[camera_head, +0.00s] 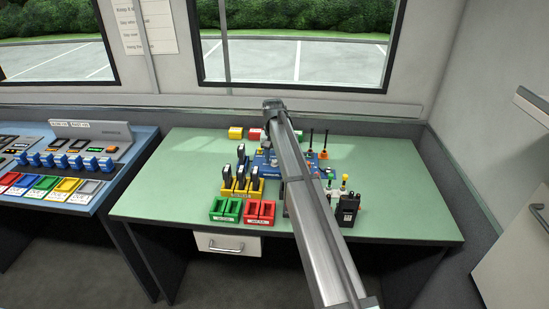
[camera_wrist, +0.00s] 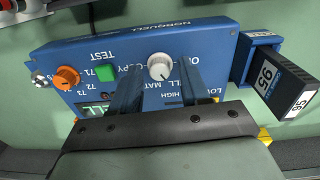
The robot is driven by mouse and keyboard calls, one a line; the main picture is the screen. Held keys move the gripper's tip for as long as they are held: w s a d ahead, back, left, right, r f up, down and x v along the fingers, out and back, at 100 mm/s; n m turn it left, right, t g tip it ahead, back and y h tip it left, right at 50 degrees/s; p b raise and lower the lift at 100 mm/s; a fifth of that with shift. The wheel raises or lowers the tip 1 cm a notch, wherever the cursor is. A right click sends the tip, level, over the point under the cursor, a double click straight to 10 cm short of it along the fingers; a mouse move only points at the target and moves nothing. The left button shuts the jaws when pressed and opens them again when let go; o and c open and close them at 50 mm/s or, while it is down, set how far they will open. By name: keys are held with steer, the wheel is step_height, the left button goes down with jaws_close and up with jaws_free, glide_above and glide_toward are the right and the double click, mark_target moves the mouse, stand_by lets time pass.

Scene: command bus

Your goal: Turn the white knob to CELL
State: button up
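The white knob (camera_wrist: 160,66) sits on the face of a blue device (camera_wrist: 215,40) in the wrist view. Printed labels around it are partly covered by my fingers, and I cannot tell clearly which label the knob points to. My gripper (camera_wrist: 158,82) is open, with one dark finger on each side, just below the knob in the picture. Nothing is between the fingertips that I can see gripped; whether they touch the knob is unclear. In the head view part of the blue device (camera_head: 262,161) shows, but my arm hides the knob and gripper.
An orange knob (camera_wrist: 67,78) and a green button (camera_wrist: 105,73) sit left of the white knob. A block marked 95 (camera_wrist: 275,85) stands at the right. On the green table (camera_head: 165,190) are a green tray (camera_head: 226,210), a red tray (camera_head: 260,212) and a black device (camera_head: 347,208).

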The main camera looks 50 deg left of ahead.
mark_target(274, 161)
steer(key=shift+o, duration=0.2)
step_height(274, 161, up, 14)
steer(key=shift+s, duration=0.15)
stand_by(0.5)
stand_by(0.5)
